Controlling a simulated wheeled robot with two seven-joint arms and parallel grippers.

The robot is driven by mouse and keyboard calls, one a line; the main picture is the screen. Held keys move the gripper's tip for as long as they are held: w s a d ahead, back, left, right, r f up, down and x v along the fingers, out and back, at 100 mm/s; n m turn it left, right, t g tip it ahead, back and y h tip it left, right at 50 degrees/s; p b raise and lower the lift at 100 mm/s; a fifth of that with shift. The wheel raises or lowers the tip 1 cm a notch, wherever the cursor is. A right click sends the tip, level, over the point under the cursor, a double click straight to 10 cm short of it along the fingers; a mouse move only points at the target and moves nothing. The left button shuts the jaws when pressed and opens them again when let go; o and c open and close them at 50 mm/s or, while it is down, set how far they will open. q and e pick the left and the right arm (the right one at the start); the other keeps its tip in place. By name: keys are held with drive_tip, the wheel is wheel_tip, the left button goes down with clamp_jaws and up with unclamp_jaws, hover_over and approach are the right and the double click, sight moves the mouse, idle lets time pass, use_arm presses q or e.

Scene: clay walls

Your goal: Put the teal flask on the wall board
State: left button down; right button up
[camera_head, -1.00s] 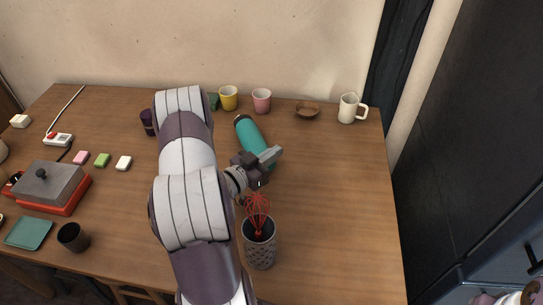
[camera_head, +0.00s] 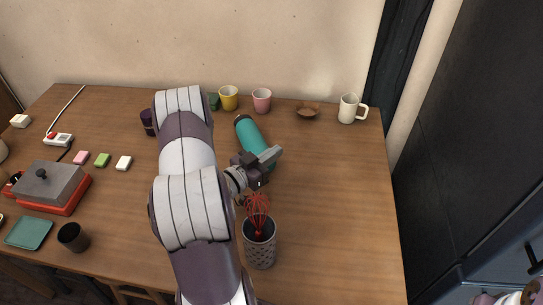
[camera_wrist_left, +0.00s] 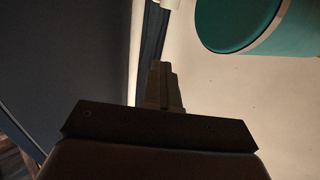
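The teal flask (camera_head: 250,138), with a dark end at its upper left, is in the middle of the table in the head view. It leans or lies slantwise; I cannot tell which. Its lower part is partly hidden by my left gripper (camera_head: 270,156). A teal rounded end, likely the flask (camera_wrist_left: 238,22), fills the upper right of the left wrist view, apart from the fingers. My left gripper's fingers (camera_wrist_left: 163,86) look close together with nothing visible between them. I see no wall board in these views.
A perforated holder (camera_head: 260,247) with a red whisk (camera_head: 257,212) stands just in front of my left gripper. Behind are a yellow cup (camera_head: 229,98), a pink cup (camera_head: 262,100), a brown bowl (camera_head: 307,111) and a white mug (camera_head: 348,108). The table's right side is clear.

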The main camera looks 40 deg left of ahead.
use_arm(q)
unclamp_jaws()
idle(0.3)
drive_tip(key=shift+s, duration=0.1)
